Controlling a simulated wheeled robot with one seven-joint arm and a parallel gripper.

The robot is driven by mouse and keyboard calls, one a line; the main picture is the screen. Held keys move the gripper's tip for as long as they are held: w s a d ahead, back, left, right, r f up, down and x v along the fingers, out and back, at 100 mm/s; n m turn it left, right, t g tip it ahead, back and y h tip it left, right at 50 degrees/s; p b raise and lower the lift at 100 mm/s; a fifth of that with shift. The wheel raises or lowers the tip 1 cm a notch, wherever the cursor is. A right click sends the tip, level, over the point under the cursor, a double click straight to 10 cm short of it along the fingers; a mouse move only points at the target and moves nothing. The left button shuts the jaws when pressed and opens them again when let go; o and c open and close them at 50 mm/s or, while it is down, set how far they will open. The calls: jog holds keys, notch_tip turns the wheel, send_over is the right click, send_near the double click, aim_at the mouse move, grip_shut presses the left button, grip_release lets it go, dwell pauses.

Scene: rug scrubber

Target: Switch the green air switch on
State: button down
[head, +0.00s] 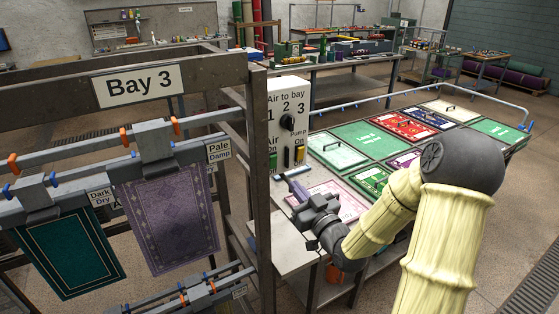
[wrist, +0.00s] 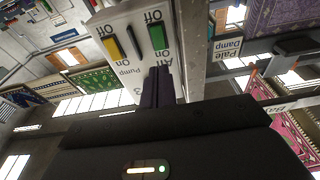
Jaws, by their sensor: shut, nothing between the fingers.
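The green air switch (head: 273,162) is low on the left of a pale control panel (head: 274,112), under the words "Air" and "On". In the wrist view, which shows the panel upside down, the green switch (wrist: 157,37) sits between "Off" and "On". Which way it is tipped I cannot tell. My gripper (head: 287,179) is shut and empty, just below and in front of the panel in the head view. In the wrist view its fingertips (wrist: 160,70) overlap the "Air" label, close to the switch's "On" end. Whether they touch the panel I cannot tell.
A yellow pump switch (wrist: 111,47) is beside the green one, with a dark bar between them. A black selector knob (head: 288,122) is higher on the panel. A metal rack post (head: 259,180) stands close left. A table with colored rugs (head: 365,138) lies to the right.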

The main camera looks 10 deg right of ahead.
aim_at(274, 160)
jog(key=p+x, duration=0.3)
jog(key=x, duration=0.5)
jog(key=shift+w+a+r, duration=0.1)
jog(key=shift+w+a, duration=0.1)
jog(key=shift+w, duration=0.15)
jog(key=shift+w+a, duration=0.1)
jog(key=shift+w, duration=0.35)
